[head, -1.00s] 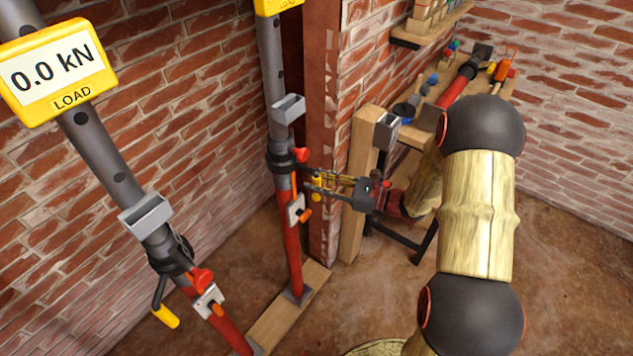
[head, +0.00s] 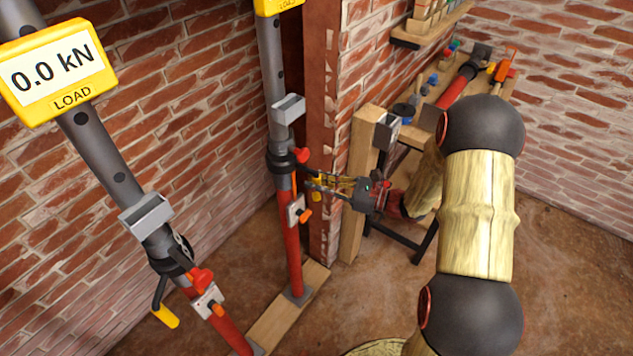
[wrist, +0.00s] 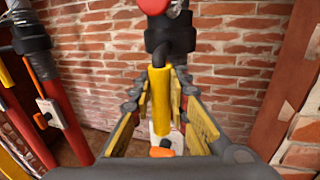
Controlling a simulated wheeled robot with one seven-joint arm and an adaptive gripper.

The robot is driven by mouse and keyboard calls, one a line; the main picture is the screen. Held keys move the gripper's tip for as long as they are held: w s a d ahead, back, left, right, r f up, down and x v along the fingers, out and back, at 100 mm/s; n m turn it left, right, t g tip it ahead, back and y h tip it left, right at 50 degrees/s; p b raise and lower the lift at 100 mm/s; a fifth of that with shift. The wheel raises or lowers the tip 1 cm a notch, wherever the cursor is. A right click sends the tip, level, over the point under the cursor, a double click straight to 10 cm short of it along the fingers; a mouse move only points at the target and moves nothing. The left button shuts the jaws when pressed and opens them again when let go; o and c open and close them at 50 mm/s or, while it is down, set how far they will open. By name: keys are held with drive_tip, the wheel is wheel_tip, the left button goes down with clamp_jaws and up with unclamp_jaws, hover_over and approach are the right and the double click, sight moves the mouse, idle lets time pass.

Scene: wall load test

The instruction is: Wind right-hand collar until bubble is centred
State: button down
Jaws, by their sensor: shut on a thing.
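The right-hand prop has a black collar (head: 286,158) with a red knob (head: 302,155) beside it. In the wrist view the collar (wrist: 170,32) sits above a yellow handle (wrist: 159,95) hanging on a dark bent arm. My gripper (head: 320,184) is at this handle, with its fingers on both sides of it, shut on it. In the head view the fingers mostly hide the handle. A white plate (head: 296,211) with an orange part is on the prop just below. I cannot make out a bubble in either view.
The left prop carries a yellow display (head: 58,72) reading 0.0 kN and its own collar with a yellow handle (head: 165,316). The right prop's display (head: 278,5) is cut off. A wooden post (head: 359,190) and a tool bench (head: 440,100) stand close to my arm.

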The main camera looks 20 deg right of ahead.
drive_tip(key=shift+a, duration=0.1)
drive_tip(key=shift+s+a+p, duration=0.6)
drive_tip(key=shift+a+p, duration=0.1)
drive_tip(key=shift+p, duration=0.5)
drive_tip(key=c, duration=1.8)
unclamp_jaws()
drive_tip(key=shift+o, duration=0.6)
drive_tip(key=shift+d, duration=0.2)
drive_tip(key=v, duration=1.1)
drive_tip(key=shift+s+d, duration=0.3)
drive_tip(key=shift+f, duration=0.1)
